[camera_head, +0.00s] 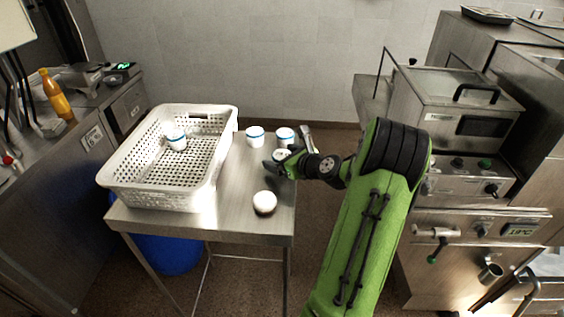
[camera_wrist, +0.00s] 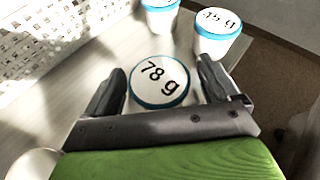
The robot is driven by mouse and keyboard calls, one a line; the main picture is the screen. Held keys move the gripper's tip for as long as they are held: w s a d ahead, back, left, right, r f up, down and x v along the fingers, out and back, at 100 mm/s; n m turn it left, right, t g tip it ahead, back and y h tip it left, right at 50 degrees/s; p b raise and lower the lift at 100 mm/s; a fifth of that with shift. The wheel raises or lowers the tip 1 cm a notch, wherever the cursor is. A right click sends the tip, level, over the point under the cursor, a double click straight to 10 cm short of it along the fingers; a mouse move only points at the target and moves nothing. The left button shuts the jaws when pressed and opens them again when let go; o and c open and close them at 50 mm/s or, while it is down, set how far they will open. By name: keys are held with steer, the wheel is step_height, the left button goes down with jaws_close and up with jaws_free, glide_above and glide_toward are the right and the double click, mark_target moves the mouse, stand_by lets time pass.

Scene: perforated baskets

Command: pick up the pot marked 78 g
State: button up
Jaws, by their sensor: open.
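The pot marked 78 g (camera_wrist: 159,81) is white with a blue rim band. In the wrist view it stands between the two open fingers of my gripper (camera_wrist: 165,92), with a finger on each side and no clear contact. In the head view my gripper (camera_head: 283,163) is at the right edge of the steel table, and the 78 g pot (camera_head: 281,155) is partly hidden by it. Another pot (camera_wrist: 217,30), its mark reading about 45 g, stands just beyond to the right. A further white pot (camera_wrist: 160,14) stands beyond to the left, its label out of view.
A white perforated basket (camera_head: 113,181) on the left of the steel table (camera_head: 232,216) holds one white pot (camera_head: 176,139). A round white object (camera_head: 265,202) lies near the table's front right. Steel machines stand to the right across a floor gap.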

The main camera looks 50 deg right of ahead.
steer(key=c, duration=1.1)
steer(key=shift+r, duration=0.1)
